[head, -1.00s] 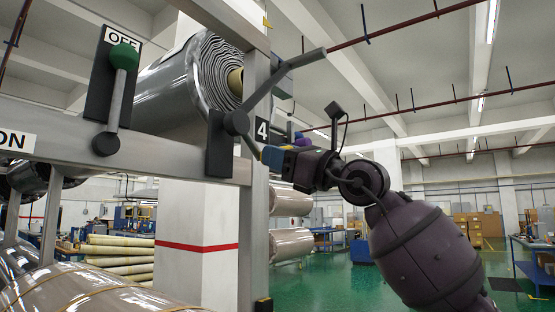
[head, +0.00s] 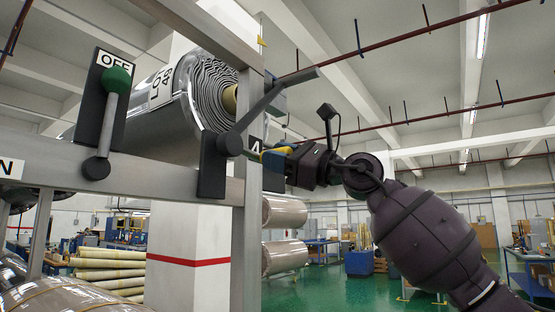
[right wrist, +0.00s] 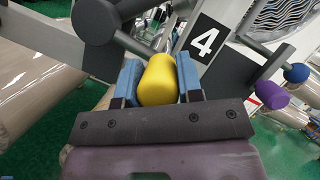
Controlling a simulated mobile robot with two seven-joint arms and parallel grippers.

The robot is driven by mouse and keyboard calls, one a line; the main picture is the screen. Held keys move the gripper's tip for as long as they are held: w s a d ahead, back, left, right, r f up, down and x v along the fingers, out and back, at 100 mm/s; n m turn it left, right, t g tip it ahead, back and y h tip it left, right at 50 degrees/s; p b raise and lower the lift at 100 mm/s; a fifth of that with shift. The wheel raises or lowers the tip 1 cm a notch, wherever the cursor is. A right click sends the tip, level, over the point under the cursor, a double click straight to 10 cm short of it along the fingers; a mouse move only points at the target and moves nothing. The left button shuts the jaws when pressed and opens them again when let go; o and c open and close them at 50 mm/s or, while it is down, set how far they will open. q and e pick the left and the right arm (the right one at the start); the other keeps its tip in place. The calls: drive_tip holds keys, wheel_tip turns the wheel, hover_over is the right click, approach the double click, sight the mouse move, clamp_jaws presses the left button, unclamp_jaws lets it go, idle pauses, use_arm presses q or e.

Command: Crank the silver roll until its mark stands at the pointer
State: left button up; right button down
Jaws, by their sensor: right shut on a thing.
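The silver roll (head: 190,95) hangs in the frame at upper centre in the head view, its layered end facing right. A white label with black print (head: 161,86) shows on its upper side. The dark crank hub (head: 230,143) sits on the frame in front of the roll. My right gripper (head: 274,157) is shut on the crank's yellow knob (right wrist: 158,80), which sits between its blue fingers in the right wrist view. A small yellow piece (head: 262,40) on the post may be the pointer; I cannot tell. My left gripper is out of view.
A lever with a green knob (head: 117,79) stands left of the crank by an OFF sign. A 4 plate (right wrist: 204,42), a purple knob (right wrist: 272,95) and a blue knob (right wrist: 297,73) are close to my right gripper. Wrapped rolls (head: 285,257) hang farther back.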

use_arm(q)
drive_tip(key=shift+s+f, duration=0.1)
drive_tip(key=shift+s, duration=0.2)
use_arm(e)
drive_tip(key=shift+r, duration=0.15)
drive_tip(key=c, duration=0.8)
unclamp_jaws()
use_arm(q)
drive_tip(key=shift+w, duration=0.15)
use_arm(e)
drive_tip(key=shift+s+d+f, duration=0.15)
drive_tip(key=shift+d+f, duration=0.2)
drive_tip(key=shift+d, duration=0.15)
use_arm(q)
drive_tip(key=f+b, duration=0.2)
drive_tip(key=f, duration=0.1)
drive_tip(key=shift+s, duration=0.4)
use_arm(e)
drive_tip(key=v, duration=0.9)
drive_tip(key=shift+s+d+f, duration=0.1)
drive_tip(key=shift+s+d, duration=0.1)
drive_tip(key=shift+d, duration=0.15)
